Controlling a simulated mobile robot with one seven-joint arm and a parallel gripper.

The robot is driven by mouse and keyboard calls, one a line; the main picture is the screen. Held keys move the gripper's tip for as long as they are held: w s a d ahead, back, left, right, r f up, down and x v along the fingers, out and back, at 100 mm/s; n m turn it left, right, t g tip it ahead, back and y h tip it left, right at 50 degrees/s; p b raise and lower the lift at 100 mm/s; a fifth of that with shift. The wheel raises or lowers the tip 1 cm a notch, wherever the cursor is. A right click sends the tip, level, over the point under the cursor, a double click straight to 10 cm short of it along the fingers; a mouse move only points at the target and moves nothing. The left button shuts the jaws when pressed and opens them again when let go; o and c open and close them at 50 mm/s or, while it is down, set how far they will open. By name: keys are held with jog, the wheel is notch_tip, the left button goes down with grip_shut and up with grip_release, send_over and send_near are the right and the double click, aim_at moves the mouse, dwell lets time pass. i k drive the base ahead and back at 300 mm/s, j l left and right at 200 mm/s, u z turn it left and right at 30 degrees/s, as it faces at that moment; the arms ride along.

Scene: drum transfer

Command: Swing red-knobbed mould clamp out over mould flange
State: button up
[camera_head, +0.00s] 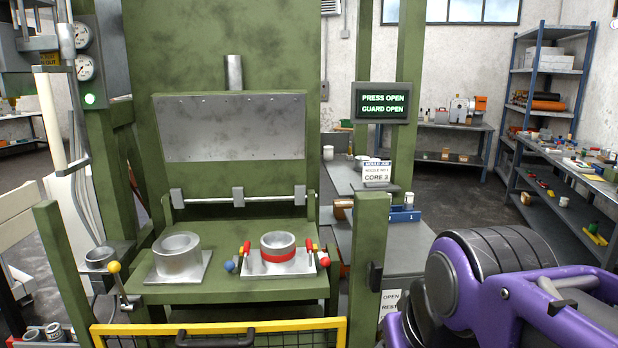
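The mould (278,246) is a silver cylinder with a red band, upright on a square plate (285,268) on the green press table.
A second silver cylinder (178,255) stands left on the table. A yellow-framed guard (220,332) runs along the front. Green posts (369,265) flank the press. The display (381,103) reads PRESS OPEN, GUARD OPEN. A yellow-knobbed lever (115,268) is at left.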

aim_at(323, 261)
jog(key=j+z, duration=0.1)
jog(key=z, duration=0.35)
jog(key=j+z, duration=0.3)
jog(key=k+j+z, duration=0.15)
jog(key=j+z, duration=0.15)
jog(key=k+j+z, duration=0.1)
jog(key=j, duration=0.2)
jog(key=k+j, duration=0.1)
jog(key=j, duration=0.2)
jog(key=k+j+z, duration=0.15)
jog(key=j, duration=0.2)
jog(key=k+j, duration=0.1)
jog(key=j, duration=0.2)
jog(key=k+j, duration=0.15)
jog(key=j, duration=0.15)
jog(key=k+j, duration=0.1)
jog(key=j, duration=0.2)
jog(key=i+l, duration=0.3)
jog(key=i, duration=0.15)
jog(key=i+l, duration=0.25)
jog(key=i, duration=0.2)
jog(key=l+z, duration=0.05)
